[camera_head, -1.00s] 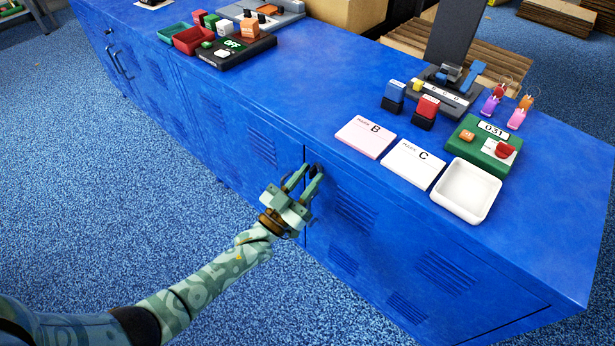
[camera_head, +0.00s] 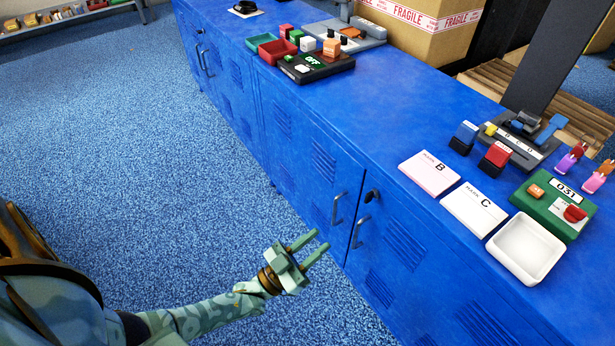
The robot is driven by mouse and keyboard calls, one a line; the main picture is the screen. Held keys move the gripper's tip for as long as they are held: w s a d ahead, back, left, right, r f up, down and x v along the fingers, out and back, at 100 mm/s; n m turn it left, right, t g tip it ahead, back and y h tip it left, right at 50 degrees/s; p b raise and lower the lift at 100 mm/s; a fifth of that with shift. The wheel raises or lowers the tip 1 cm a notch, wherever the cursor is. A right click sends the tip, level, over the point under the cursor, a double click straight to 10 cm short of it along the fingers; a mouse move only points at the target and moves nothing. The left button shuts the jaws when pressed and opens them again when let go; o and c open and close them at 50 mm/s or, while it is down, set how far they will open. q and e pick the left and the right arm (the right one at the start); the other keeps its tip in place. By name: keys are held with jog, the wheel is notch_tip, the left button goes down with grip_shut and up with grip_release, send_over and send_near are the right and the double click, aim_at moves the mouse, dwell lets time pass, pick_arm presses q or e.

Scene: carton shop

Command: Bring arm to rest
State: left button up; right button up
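My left arm (camera_head: 205,316) comes in from the lower left, patterned in pale green. My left gripper (camera_head: 316,246) is open and empty, its two fingers apart, in front of the blue cabinet (camera_head: 300,175). It is clear of the cabinet door handles (camera_head: 337,209), which show just to the right of and above the fingertips. A dark lock knob (camera_head: 372,195) sits near the top of the door. My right gripper is not in view.
On the cabinet top lie a pink card B (camera_head: 429,173), a white card C (camera_head: 473,208), a white tray (camera_head: 525,247) and a green device reading 031 (camera_head: 553,205). Blue and red stamps stand behind the cards. A FRAGILE carton (camera_head: 415,35) is at the back. Blue floor at left is clear.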

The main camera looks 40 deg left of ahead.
pick_arm(q)
jog(key=shift+v, duration=0.9)
